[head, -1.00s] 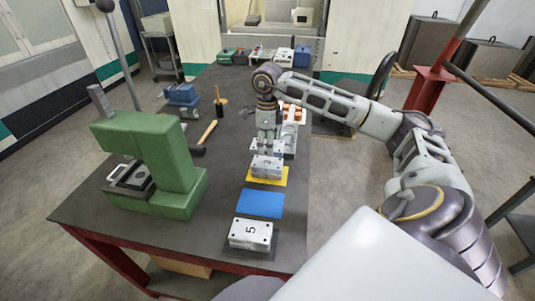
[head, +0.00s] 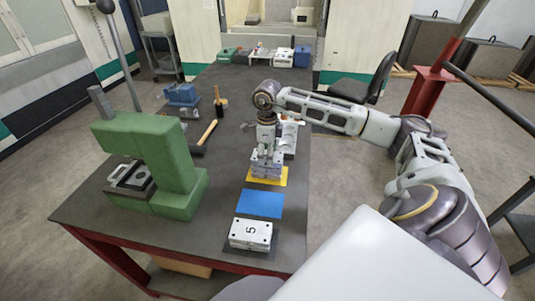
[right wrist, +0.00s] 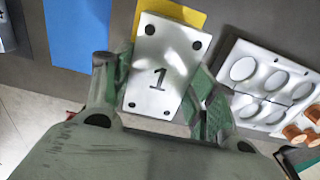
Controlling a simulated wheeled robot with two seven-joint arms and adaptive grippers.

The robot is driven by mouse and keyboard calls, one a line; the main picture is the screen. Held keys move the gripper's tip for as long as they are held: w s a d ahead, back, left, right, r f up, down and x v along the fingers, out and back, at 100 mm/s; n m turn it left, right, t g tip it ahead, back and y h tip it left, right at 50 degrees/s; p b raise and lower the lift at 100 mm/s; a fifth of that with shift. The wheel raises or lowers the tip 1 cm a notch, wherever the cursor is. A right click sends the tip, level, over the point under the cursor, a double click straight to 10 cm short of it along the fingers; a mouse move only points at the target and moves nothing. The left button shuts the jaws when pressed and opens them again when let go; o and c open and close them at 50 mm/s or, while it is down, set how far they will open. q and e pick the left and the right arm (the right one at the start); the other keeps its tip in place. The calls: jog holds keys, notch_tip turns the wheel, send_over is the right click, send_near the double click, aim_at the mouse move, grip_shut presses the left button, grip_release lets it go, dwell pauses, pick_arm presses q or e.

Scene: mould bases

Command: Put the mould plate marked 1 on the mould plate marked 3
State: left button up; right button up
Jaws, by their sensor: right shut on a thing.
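The mould plate marked 1 (right wrist: 160,72) is a silver block with dark corner holes. In the right wrist view it sits between the two fingers of my right gripper (right wrist: 155,100), which is shut on it. In the head view my right gripper (head: 266,157) is over the yellow mat (head: 266,182). A silver block, the mould plate marked 3 (head: 264,173), stands on that mat under the gripper, its mark now covered. I cannot tell whether plate 1 touches it. The mould plate marked 5 (head: 250,235) lies on a dark mat nearer the front.
A bare blue mat (head: 260,203) lies between the yellow mat and plate 5. A green press (head: 150,165) stands at the left of the table. A pale tray with oval cavities (right wrist: 265,80) and copper pieces (right wrist: 302,133) is close beside the gripper. A hammer (head: 207,132) lies behind the press.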

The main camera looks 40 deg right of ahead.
dwell(0.4)
jog(key=o, duration=1.4)
jog(key=shift+f, duration=0.1)
jog(key=shift+r+b, duration=0.45)
jog(key=shift+r, duration=5.65)
